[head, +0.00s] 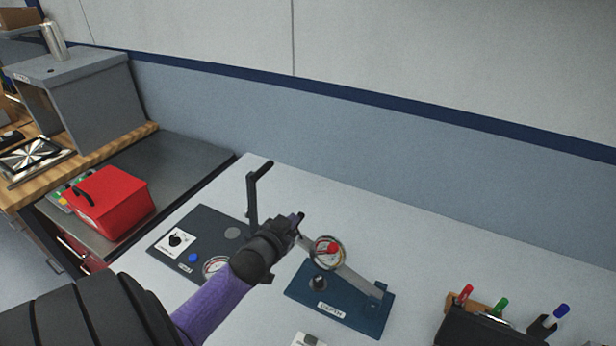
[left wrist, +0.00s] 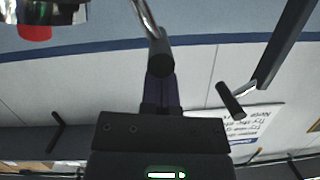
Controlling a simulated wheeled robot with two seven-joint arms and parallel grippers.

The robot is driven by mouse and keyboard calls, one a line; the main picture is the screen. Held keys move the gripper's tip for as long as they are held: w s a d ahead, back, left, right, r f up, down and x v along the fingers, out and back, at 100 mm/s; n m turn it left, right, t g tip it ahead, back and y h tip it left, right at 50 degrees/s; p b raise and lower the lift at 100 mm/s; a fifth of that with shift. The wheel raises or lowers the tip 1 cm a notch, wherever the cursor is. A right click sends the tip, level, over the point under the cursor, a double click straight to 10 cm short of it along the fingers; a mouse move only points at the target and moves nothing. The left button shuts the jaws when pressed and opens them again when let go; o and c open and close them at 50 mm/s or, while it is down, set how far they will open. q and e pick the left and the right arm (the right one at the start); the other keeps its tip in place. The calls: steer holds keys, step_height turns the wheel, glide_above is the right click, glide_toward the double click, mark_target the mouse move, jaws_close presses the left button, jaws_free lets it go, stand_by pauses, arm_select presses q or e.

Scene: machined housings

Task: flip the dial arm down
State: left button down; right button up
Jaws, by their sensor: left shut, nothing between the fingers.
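The blue-teal fixture (head: 358,316), labelled "DEPTH", sits on the white bench. Its silver dial arm (head: 357,283) rises at a slant from the hinge at the right, with a round gauge (head: 316,243) and a red part on it. My left gripper (head: 297,218) is shut and empty at the raised end of the arm. In the left wrist view its closed purple fingers (left wrist: 160,88) sit just behind a black grip (left wrist: 160,58) on a bent silver rod. I cannot tell whether they touch. My right gripper is not in view.
A dark panel (head: 198,226) with a knob, blue button and gauge lies left, partly behind my arm. An upright black crank (head: 252,196) stands beside my gripper. A red box (head: 112,200) is far left. Markers in a black holder (head: 485,328) stand at right. The bench behind is clear.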

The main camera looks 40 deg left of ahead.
arm_select(q)
steer(key=s+a+f+n+h+b, duration=0.1)
steer(key=a+f+n+b, duration=0.2)
steer(key=f+b, duration=0.5)
step_height(320, 180, down, 2)
steer(key=shift+s+a+f+n+h, duration=0.2)
steer(key=shift+a+n+h, duration=0.1)
steer(key=shift+a+n, duration=0.15)
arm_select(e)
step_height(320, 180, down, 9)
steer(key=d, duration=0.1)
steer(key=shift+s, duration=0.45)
arm_select(q)
steer(key=shift+s+f, duration=0.1)
steer(key=shift+f, duration=0.1)
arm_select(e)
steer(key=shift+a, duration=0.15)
arm_select(q)
step_height(320, 180, up, 5)
steer(key=p, duration=0.4)
steer(key=p+v, duration=0.3)
steer(key=v, duration=0.6)
steer(key=shift+s+a+t+p, duration=0.3)
steer(key=shift+s+a+p, duration=0.05)
steer(key=shift+s+p, duration=0.05)
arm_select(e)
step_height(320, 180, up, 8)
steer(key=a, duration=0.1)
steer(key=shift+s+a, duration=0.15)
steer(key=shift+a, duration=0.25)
